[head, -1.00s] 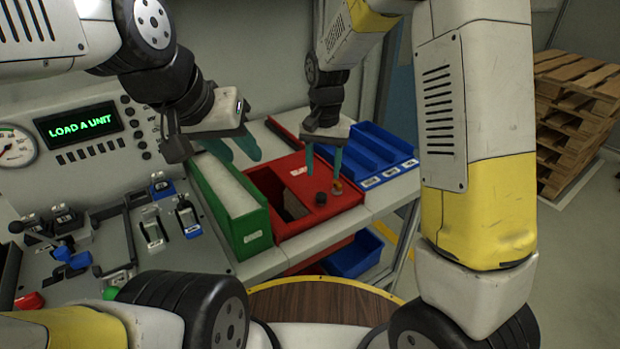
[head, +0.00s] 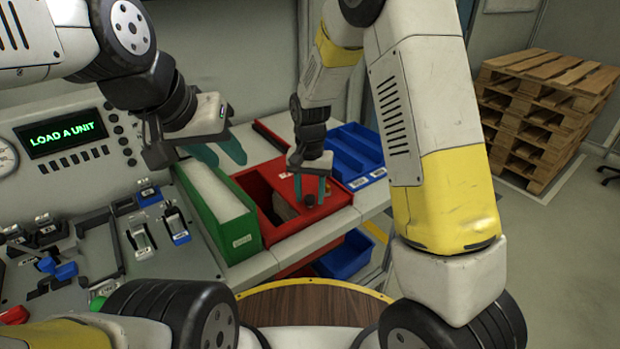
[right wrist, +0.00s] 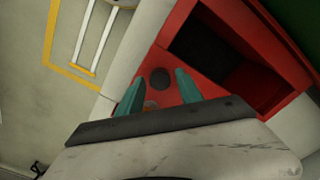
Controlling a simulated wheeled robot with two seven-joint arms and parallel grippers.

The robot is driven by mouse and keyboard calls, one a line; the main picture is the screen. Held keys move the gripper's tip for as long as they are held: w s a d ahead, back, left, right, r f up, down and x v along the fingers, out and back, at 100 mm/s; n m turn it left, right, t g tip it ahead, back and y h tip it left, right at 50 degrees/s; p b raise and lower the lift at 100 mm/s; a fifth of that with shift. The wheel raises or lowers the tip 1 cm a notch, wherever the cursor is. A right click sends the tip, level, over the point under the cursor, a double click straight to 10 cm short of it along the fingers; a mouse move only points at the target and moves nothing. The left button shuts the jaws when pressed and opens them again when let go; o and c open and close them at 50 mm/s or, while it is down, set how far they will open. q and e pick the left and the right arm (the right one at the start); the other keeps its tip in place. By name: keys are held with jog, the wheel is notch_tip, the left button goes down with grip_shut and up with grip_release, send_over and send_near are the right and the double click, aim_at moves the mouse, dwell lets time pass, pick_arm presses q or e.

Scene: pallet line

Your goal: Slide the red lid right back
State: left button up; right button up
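The red lid (head: 335,196) covers the right part of the red bin (head: 297,245); the bin's left part is uncovered. A dark round knob (head: 309,201) stands on the lid, and it also shows in the right wrist view (right wrist: 160,78). My right gripper (head: 310,193) is open, low over the lid, with one teal finger on each side of the knob. Its fingers show apart in the right wrist view (right wrist: 158,88); contact with the knob cannot be told. My left gripper (head: 220,153) hangs open and empty above the green bin.
The green bin (head: 232,238) stands left of the red bin, and a blue divided bin (head: 352,155) stands behind right. Another blue bin (head: 346,255) sits below. A control panel (head: 90,250) lies left. Stacked pallets (head: 540,110) stand far right.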

grip_shut()
dwell(1.2)
